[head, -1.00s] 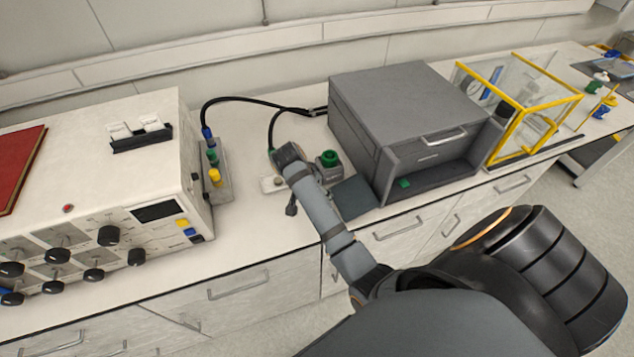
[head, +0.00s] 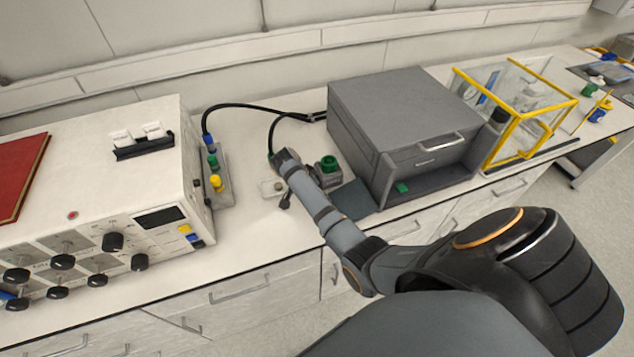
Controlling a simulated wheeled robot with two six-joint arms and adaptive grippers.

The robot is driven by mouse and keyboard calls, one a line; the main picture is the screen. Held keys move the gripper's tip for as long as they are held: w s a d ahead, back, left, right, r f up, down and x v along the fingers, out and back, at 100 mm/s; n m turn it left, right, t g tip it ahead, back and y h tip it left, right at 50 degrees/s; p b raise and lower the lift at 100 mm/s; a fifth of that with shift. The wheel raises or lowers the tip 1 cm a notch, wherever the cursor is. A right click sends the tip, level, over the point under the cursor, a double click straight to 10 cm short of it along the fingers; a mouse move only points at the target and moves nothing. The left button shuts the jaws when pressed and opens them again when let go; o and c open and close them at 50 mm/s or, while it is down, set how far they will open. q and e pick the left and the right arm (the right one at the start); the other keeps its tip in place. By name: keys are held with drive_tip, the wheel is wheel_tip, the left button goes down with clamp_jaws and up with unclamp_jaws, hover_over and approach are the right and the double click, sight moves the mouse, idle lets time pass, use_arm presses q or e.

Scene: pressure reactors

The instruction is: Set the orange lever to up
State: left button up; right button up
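I cannot make out an orange lever in the head view. A small pale plate (head: 269,188) lies on the bench, partly behind my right arm's wrist. A lever there could be hidden by the wrist. My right arm reaches in from the lower right, and its wrist end is over the bench beside this plate. A small dark part, likely of my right gripper (head: 285,201), shows just below the wrist. Its fingers are too small and covered to tell open from shut. My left gripper is not in view.
A grey box-shaped device (head: 400,115) stands right of my wrist, with a green-knobbed block (head: 329,170) between. A white control unit (head: 95,215) with black knobs stands left. Black hoses (head: 250,107) run behind. A yellow-framed clear case (head: 515,120) is farther right.

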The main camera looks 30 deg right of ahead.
drive_tip(key=shift+d+f, duration=0.1)
drive_tip(key=shift+f, duration=0.2)
clamp_jaws()
